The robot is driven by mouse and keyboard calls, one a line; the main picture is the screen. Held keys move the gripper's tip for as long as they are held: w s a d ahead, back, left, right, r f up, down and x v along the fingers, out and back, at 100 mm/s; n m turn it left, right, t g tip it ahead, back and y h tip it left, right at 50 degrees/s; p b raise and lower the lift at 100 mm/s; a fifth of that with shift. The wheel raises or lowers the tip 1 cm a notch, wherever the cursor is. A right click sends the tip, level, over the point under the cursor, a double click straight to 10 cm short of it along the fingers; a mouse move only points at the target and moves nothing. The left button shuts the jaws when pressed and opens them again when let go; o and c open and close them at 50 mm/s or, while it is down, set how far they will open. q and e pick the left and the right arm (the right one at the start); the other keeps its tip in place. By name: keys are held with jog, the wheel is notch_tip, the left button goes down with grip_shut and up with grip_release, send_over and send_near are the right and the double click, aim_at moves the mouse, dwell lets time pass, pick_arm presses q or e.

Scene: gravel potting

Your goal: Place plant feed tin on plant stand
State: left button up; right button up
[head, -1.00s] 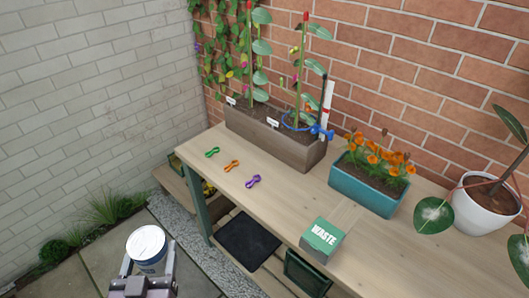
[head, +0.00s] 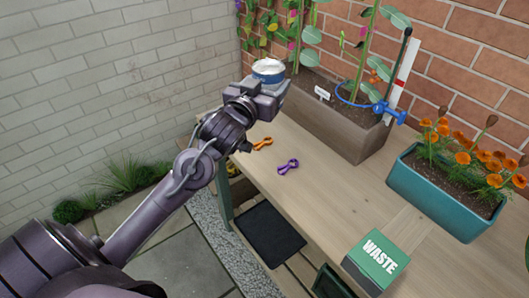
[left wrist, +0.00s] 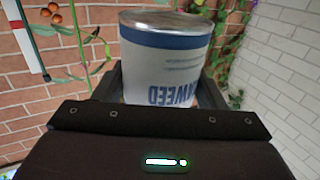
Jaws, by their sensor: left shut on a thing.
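The plant feed tin (head: 268,72) is a small round tin with a pale lid and a blue band. It also shows in the left wrist view (left wrist: 165,65), where its label reads "...AWEED", upside down. My left gripper (head: 262,88) is shut on the tin and holds it up above the back left part of the bench, in front of the wooden planter. The fingers show dark on both sides of the tin in the left wrist view. I cannot make out a plant stand for certain. My right gripper is out of view.
The wooden bench (head: 335,205) carries a long wooden planter (head: 345,125), a teal flower trough (head: 440,200), a green-topped waste box (head: 376,262), and orange (head: 262,143) and purple (head: 288,166) clips. A brick wall stands behind. The bench's middle is clear.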

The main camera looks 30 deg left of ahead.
pick_arm(q)
notch_tip(320, 180, down, 19)
jog(key=shift+f+b, duration=0.15)
jog(key=shift+b, duration=0.3)
jog(key=shift+f, duration=0.1)
jog(key=o, duration=1.2)
jog(key=shift+f, duration=0.1)
